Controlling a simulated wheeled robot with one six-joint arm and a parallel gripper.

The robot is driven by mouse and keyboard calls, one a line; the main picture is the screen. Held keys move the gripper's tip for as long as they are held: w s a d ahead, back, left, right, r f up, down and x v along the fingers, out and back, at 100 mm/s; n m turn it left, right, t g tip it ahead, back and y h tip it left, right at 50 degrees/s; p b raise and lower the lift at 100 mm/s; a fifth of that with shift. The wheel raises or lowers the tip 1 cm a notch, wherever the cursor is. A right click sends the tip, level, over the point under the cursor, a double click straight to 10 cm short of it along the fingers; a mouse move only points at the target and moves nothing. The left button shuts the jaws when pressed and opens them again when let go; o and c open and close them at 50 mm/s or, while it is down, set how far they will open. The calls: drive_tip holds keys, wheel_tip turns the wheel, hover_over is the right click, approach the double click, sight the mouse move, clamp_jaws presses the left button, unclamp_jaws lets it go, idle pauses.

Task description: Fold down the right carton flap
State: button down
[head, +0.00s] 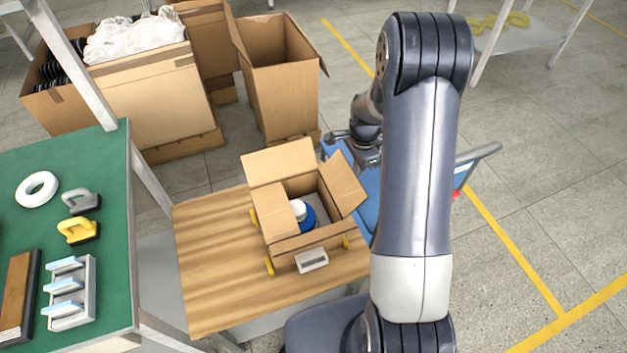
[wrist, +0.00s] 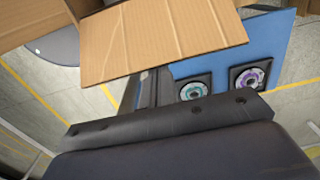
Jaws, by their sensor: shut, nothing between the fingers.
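The open carton (head: 300,243) stands on a wooden tabletop. Its right flap (head: 343,183) sticks out to the right, tilted. The back flap (head: 280,163) stands up, and the left flap (head: 268,212) also shows. A blue and white round part (head: 305,214) lies inside, partly hidden by the walls. My gripper (head: 338,137) is shut and empty, beyond the carton at its back right, apart from the right flap in the head view. In the wrist view a cardboard flap, which looks like the right flap (wrist: 165,38), lies ahead of the dark gripper body; the fingertips are unclear.
A green bench (head: 105,235) with handles and a white ring stands at the left. Tall open cartons (head: 275,90) stand behind. A blue cart (head: 368,195) is right of the tabletop, partly behind my arm. The tabletop left of the carton (head: 215,250) is clear.

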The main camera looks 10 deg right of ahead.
drive_tip(key=shift+s+a+f, duration=0.1)
drive_tip(key=shift+s+a, duration=0.1)
drive_tip(key=shift+a, duration=0.5)
drive_tip(key=shift+s+a+r, duration=0.1)
drive_tip(key=shift+s+a, duration=0.15)
drive_tip(key=shift+a, duration=0.45)
drive_tip(key=shift+s+a+f, duration=0.1)
drive_tip(key=shift+s+a, duration=0.1)
drive_tip(key=shift+a, duration=0.5)
drive_tip(key=shift+w+a+f+b, duration=0.15)
drive_tip(key=shift+a+b, duration=0.2)
drive_tip(key=shift+a, duration=0.85)
drive_tip(key=s+a, duration=0.1)
drive_tip(key=a, duration=0.6)
drive_tip(key=shift+s+r, duration=0.25)
drive_tip(key=shift+s, duration=0.1)
drive_tip(key=shift+a+f+b, duration=0.1)
drive_tip(key=shift+f+b, duration=0.05)
drive_tip(key=shift+b, duration=0.25)
drive_tip(key=shift+f+b, duration=2.05)
drive_tip(key=shift+f, duration=0.5)
drive_tip(key=shift+r, duration=0.2)
